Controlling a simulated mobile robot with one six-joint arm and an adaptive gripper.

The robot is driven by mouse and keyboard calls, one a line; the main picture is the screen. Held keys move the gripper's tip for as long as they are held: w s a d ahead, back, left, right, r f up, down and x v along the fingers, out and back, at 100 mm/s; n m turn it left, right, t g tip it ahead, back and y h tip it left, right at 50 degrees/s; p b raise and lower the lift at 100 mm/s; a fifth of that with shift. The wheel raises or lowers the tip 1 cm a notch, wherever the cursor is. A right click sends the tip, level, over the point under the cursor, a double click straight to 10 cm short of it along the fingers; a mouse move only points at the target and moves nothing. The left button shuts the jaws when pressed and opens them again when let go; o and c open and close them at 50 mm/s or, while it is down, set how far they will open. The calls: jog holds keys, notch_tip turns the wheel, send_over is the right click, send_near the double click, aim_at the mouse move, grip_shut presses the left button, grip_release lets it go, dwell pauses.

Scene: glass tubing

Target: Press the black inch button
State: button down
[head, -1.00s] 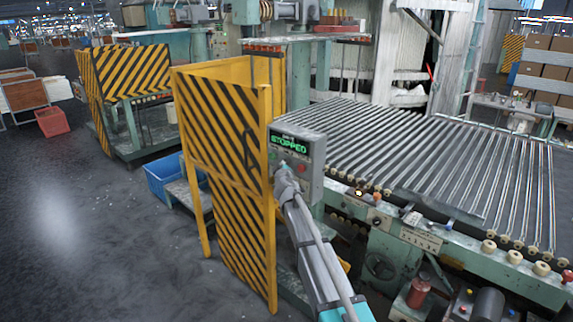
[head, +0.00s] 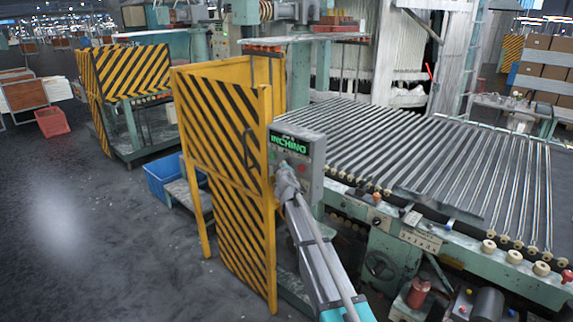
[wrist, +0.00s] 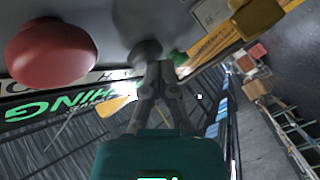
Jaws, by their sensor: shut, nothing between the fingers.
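The grey control box (head: 313,165) stands beside the striped gate. Its display (head: 289,145) is lit green and reads INCHING. My gripper (head: 282,168) is shut and empty, with its fingertips at the box's face below the display. In the wrist view, my fingertips (wrist: 158,66) meet a dark round button (wrist: 145,50) and appear to touch it. A large red button (wrist: 50,52) sits to its left, and a small green button (wrist: 178,57) is just right of the fingertips. In the head view, my gripper hides the dark button.
The yellow-and-black striped gate (head: 228,150) stands close to the left of my arm. A roller conveyor (head: 430,165) with glass tubes lies to the right. A blue crate (head: 160,178) is behind the gate. The floor at left is open.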

jog(key=shift+s, duration=0.1)
jog(key=shift+s+a, duration=0.5)
jog(key=shift+s, duration=0.05)
dwell(0.3)
jog(key=shift+s+a, duration=0.8)
jog(key=shift+s, duration=0.2)
jog(key=shift+s+a, duration=0.8)
jog(key=shift+s, duration=0.2)
jog(key=shift+d, duration=0.1)
